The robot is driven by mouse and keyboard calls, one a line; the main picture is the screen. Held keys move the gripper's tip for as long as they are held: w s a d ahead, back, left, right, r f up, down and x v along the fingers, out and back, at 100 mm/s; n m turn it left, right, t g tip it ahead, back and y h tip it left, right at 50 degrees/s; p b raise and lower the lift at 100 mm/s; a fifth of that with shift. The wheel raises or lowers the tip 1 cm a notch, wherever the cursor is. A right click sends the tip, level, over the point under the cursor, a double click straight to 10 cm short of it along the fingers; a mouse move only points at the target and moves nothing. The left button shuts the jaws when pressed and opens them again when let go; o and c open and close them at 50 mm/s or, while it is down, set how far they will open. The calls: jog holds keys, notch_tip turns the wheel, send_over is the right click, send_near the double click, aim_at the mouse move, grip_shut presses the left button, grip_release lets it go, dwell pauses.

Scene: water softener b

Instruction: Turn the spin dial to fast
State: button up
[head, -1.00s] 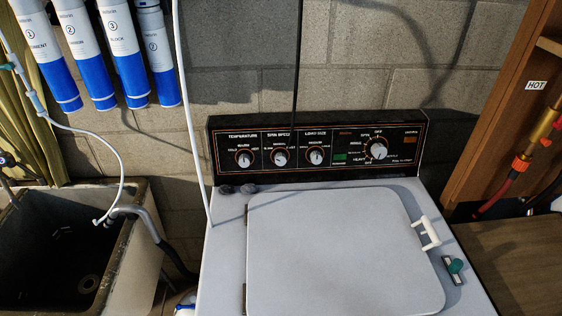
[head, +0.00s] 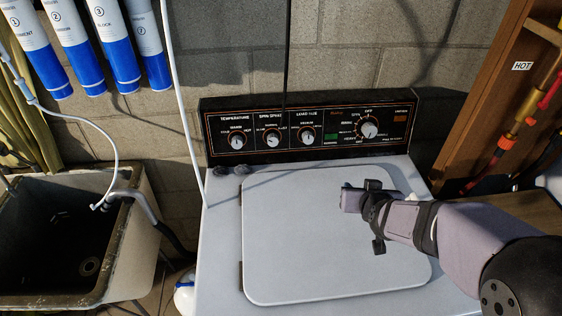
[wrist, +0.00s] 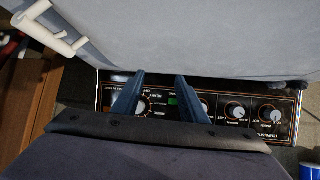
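The washer's control panel (head: 345,117) carries several dials. The spin speed dial (head: 272,137) is the second from the left, between the temperature dial (head: 237,140) and the load size dial (head: 306,136). Its exact pointer setting is too small to read. My gripper (head: 348,198) is above the washer lid, in front of and to the right of the spin dial, touching no dial. In the wrist view, where the panel appears upside down, the two fingers (wrist: 158,88) are apart and empty. The spin dial (wrist: 235,112) shows there to the right of the fingers.
A large cycle dial (head: 368,128) is at the panel's right. The white washer lid (head: 310,240) is flat and closed. A thin white pipe (head: 183,110) and a dark cord (head: 287,60) run near the panel. A sink (head: 110,270) stands left, a wooden shelf right.

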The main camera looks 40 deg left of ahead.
aim_at(273, 143)
jog(key=a, duration=0.3)
jog(key=s+a+y, duration=0.1)
jog(key=a, duration=0.3)
jog(key=s+a+r+n+t+y, duration=0.1)
jog(key=a, duration=0.3)
jog(key=shift+s+a, duration=0.15)
jog(key=shift+a, duration=0.1)
jog(key=s+a+r+y, duration=0.1)
jog(key=s+a, duration=0.1)
jog(key=a, duration=0.3)
jog(key=s+a+r+n+t+y+b, duration=0.1)
jog(key=s+a+y, duration=0.1)
jog(key=a, duration=0.3)
jog(key=shift+s, duration=0.75)
jog(key=shift+w+a, duration=0.1)
jog(key=shift+a, duration=0.05)
jog(key=x, duration=0.8)
jog(key=shift+w+a+r, duration=0.1)
jog(key=shift+w, duration=0.1)
jog(key=shift+w+a, duration=0.1)
jog(key=shift+a, duration=0.05)
jog(key=c, duration=0.6)
